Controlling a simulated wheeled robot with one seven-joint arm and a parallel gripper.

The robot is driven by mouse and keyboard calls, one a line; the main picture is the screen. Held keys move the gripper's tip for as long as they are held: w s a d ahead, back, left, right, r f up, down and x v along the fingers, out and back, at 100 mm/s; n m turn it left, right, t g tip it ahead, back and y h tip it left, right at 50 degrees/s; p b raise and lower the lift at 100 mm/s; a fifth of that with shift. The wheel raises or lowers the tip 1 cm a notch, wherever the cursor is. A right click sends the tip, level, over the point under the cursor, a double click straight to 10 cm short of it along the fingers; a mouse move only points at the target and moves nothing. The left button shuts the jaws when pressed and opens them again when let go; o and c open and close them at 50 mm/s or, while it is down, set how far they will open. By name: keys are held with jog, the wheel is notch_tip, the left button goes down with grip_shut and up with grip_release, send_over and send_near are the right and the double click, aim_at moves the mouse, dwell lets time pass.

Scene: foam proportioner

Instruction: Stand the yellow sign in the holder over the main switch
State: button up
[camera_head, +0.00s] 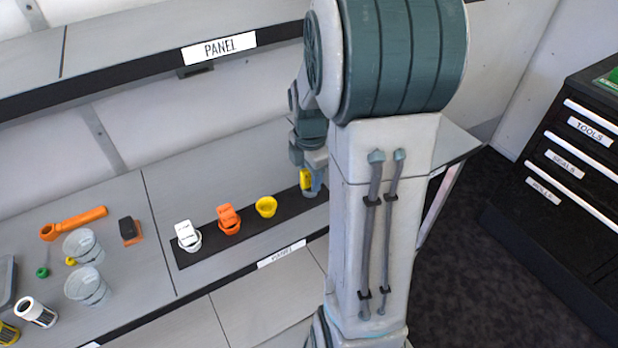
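My gripper (313,184) points down at the right end of a black strip on the lower shelf, partly hidden behind my arm. A small yellow piece (306,180) shows right at its fingers. I cannot tell whether it is the yellow sign, or whether the fingers are shut on it. No main switch or sign holder can be made out. The upper shelf edge, labelled PANEL (219,48), is at the upper left.
The black strip (187,259) bears a white piece (187,236), an orange piece (228,219) and a yellow cup (266,206). Clear cups (87,286), an orange wrench (75,222) and jars lie left. A black drawer cabinet (560,190) stands right.

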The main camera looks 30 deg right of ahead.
jog(key=shift+c, duration=0.4)
grip_shut()
jog(key=shift+r, duration=0.1)
